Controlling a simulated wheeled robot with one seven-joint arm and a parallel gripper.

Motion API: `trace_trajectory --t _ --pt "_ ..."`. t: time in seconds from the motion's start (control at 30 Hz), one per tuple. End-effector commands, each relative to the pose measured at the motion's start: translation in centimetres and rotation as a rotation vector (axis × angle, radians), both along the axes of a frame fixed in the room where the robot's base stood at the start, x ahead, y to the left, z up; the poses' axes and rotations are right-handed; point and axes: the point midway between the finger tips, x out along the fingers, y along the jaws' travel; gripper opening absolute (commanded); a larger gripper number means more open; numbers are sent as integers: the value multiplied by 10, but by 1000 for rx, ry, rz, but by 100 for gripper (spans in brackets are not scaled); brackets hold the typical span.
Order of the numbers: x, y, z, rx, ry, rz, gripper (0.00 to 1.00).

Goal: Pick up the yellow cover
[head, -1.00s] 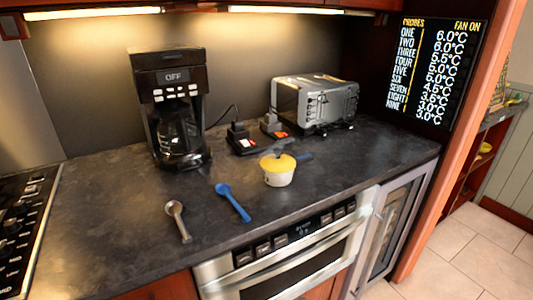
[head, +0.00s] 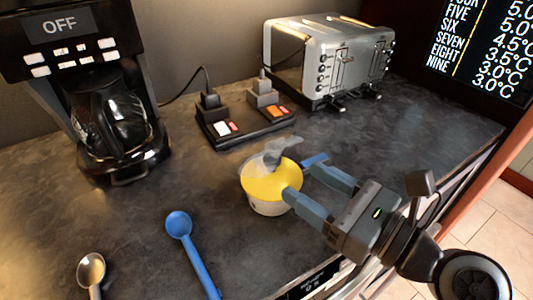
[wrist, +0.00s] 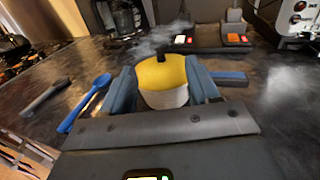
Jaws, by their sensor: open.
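The yellow cover (head: 268,180) sits on a small white pot (head: 268,206) on the dark counter, with a dark knob on top and grey wisps around it. My gripper (head: 299,180) reaches in from the right, open, with its fingertips close to the cover's right side. In the wrist view the yellow cover (wrist: 161,76) and the white pot (wrist: 166,98) lie between the two spread fingers. Whether a finger touches the cover or pot, I cannot tell.
A blue spoon (head: 190,250) and a metal spoon (head: 91,270) lie front left. A coffee maker (head: 105,110) stands back left, a power strip (head: 240,125) behind the pot, and a toaster (head: 325,60) back right. A dark blue handle (wrist: 230,76) lies right of the gripper.

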Motion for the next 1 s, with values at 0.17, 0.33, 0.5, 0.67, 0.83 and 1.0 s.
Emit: trace_trajectory --t 0.17,0.33,0.5,0.67,0.83,1.0 --pt "8 10 5 26 20 22 60" --pt "18 24 5 24 19 21 60" --pt "31 41 6 23 18 21 60" --pt "45 57 6 23 16 19 60" --pt "50 63 5 23 17 17 60" --pt "50 63 5 23 17 17 60"
